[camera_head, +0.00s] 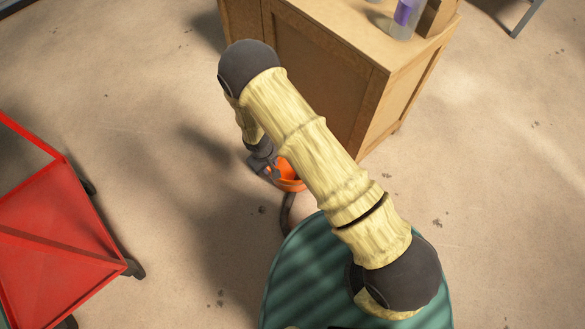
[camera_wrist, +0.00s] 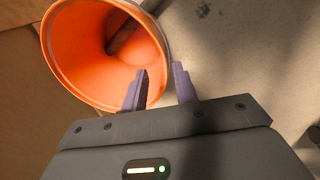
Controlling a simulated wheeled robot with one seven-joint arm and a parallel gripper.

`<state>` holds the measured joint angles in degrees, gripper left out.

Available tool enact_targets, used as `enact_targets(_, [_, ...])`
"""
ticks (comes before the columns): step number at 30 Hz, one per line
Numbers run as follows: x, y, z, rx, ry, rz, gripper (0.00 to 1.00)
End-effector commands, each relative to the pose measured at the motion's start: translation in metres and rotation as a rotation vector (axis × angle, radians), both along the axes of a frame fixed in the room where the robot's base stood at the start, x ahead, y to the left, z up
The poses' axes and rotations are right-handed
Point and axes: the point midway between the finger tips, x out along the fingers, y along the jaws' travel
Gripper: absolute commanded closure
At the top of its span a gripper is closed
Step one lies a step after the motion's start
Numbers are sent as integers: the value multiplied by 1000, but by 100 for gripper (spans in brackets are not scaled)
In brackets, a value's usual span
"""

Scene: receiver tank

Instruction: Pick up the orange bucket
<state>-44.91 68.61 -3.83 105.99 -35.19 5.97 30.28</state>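The orange bucket (camera_wrist: 85,45) is in the upper left of the wrist view, its open mouth facing the camera. Its inside is orange and its rim is pale. In the head view only part of the bucket (camera_head: 290,180) shows, on the floor beside the wooden cabinet, mostly behind my arm and gripper. My gripper (camera_wrist: 160,80) has its two purple fingers apart with a gap between them. The left finger overlaps the bucket's rim in the picture, and the right finger is outside it. I cannot tell whether either finger touches the rim.
A wooden cabinet (camera_head: 315,75) stands just behind the bucket, with a clear container with a purple part (camera_head: 403,18) on top. A red wheeled cart (camera_head: 60,235) is at the left. A green rounded surface (camera_head: 300,275) is at the bottom. The floor between cart and cabinet is clear.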

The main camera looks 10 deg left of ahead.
Motion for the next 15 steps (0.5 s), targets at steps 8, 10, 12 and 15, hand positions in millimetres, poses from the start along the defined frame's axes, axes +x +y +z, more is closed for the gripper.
enact_targets(8, [4,-4,-51,0,0,0,71])
enact_targets(10, [5,-4,-56,0,0,0,71])
enact_targets(12, [6,-5,-57,1,-1,0,71])
enact_targets(15, [6,-5,-56,1,-1,0,71])
